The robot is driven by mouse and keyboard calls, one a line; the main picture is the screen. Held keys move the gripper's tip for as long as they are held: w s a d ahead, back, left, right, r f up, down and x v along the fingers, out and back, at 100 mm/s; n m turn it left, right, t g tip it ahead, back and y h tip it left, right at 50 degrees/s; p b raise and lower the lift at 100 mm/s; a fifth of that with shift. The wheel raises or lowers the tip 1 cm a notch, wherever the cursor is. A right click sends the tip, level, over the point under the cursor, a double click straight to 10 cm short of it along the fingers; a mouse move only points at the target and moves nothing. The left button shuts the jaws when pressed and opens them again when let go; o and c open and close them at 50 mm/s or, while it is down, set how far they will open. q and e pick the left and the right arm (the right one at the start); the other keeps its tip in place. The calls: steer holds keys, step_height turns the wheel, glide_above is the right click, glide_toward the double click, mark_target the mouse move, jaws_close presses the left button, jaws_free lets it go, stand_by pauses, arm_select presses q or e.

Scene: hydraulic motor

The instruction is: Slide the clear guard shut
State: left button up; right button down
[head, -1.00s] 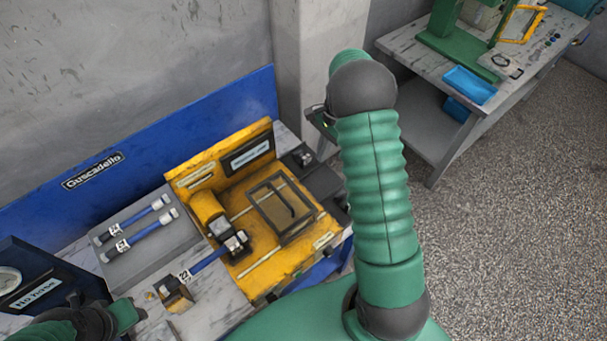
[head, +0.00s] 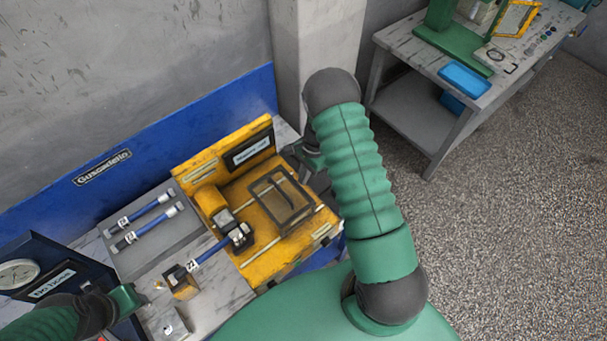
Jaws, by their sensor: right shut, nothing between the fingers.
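The clear guard (head: 283,207) is a see-through panel in a dark frame with a dark handle. It sits on rails on the yellow motor fixture (head: 241,179), to the right of the dark motor block and apart from it. My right gripper (head: 300,155) is at the fixture's back right corner, beyond the guard's right side. It is shut and empty, partly hidden by my arm, and I cannot tell whether it touches anything. My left gripper (head: 128,300) is at the lower left, away from the guard; its jaw opening is unclear.
A grey tray (head: 122,262) with two blue hoses lies left of the fixture. Another blue hose (head: 213,252) runs from the motor to a small brass-coloured block (head: 181,283). A gauge box (head: 45,275) stands at the far left. A blue panel (head: 60,200) is behind.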

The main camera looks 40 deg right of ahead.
mark_target(281, 198)
arm_select(q)
steer(key=shift+a, duration=0.1)
arm_select(e)
steer(key=shift+a, duration=0.1)
steer(key=shift+w+a, duration=0.15)
steer(key=shift+a, duration=0.45)
steer(key=a, duration=1.5)
steer(key=shift+a, duration=0.45)
steer(key=shift+d, duration=0.25)
arm_select(q)
steer(key=shift+w+d+r, duration=0.1)
steer(key=shift+d, duration=0.15)
steer(key=shift+a, duration=0.1)
arm_select(e)
steer(key=shift+a, duration=0.1)
